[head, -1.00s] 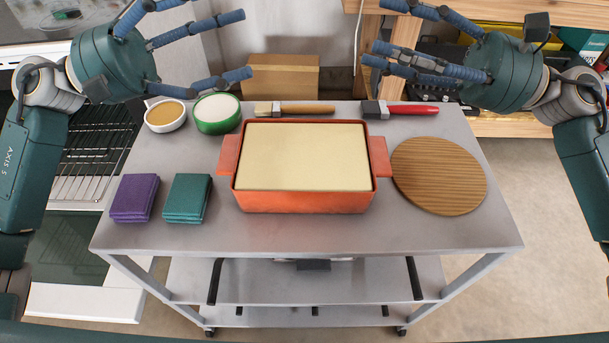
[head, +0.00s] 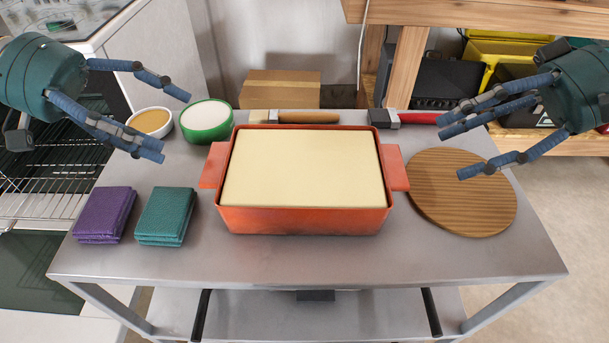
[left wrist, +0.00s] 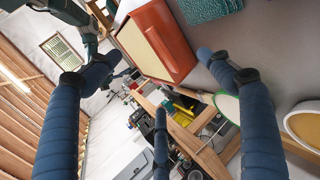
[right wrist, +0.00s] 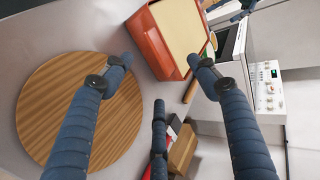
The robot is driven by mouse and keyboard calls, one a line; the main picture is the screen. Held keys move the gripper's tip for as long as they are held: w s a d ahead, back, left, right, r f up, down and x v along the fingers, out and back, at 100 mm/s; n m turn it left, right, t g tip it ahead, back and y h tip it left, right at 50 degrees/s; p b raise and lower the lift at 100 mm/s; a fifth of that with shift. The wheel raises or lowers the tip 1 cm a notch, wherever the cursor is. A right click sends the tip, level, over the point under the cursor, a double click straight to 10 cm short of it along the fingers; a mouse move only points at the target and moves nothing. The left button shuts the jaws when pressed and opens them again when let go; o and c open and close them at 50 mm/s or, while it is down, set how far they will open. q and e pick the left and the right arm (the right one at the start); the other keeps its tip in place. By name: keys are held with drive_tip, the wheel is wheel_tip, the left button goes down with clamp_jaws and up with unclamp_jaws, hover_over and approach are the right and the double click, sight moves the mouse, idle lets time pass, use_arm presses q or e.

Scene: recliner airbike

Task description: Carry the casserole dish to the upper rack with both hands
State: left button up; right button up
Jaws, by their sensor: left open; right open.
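The casserole dish (head: 305,219) is an orange-red rectangular pan with a pale, flat filling and a handle tab on each short side. It sits on the middle of the grey metal cart top (head: 300,262). It also shows in the left wrist view (left wrist: 176,45) and the right wrist view (right wrist: 150,45). My left gripper (head: 175,125) is open and empty, above the bowls and left of the dish. My right gripper (head: 450,152) is open and empty, above the round wooden board and right of the dish. Neither gripper touches the dish.
A round wooden board (head: 462,198) lies right of the dish. Purple cloths (head: 104,215) and teal cloths (head: 166,216) are stacked at left. A mustard bowl (head: 150,122), a green bowl (head: 207,121) and two brushes lie behind. An open oven with wire racks (head: 40,175) stands left.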

sight(225, 160)
use_arm(q)
drive_tip(key=x, duration=1)
use_arm(e)
drive_tip(key=x, duration=1)
use_arm(q)
drive_tip(key=shift+c, duration=0.2)
use_arm(e)
drive_tip(key=shift+c, duration=0.3)
use_arm(q)
drive_tip(key=shift+a, duration=0.1)
drive_tip(key=c, duration=1.3)
use_arm(e)
drive_tip(key=c, duration=1.3)
use_arm(q)
drive_tip(key=shift+s, duration=0.15)
clamp_jaws()
use_arm(e)
drive_tip(key=shift+s+r, duration=0.1)
clamp_jaws()
drive_tip(key=shift+s+a, duration=0.1)
use_arm(q)
drive_tip(key=shift+r, duration=0.1)
use_arm(e)
drive_tip(key=shift+r, duration=0.15)
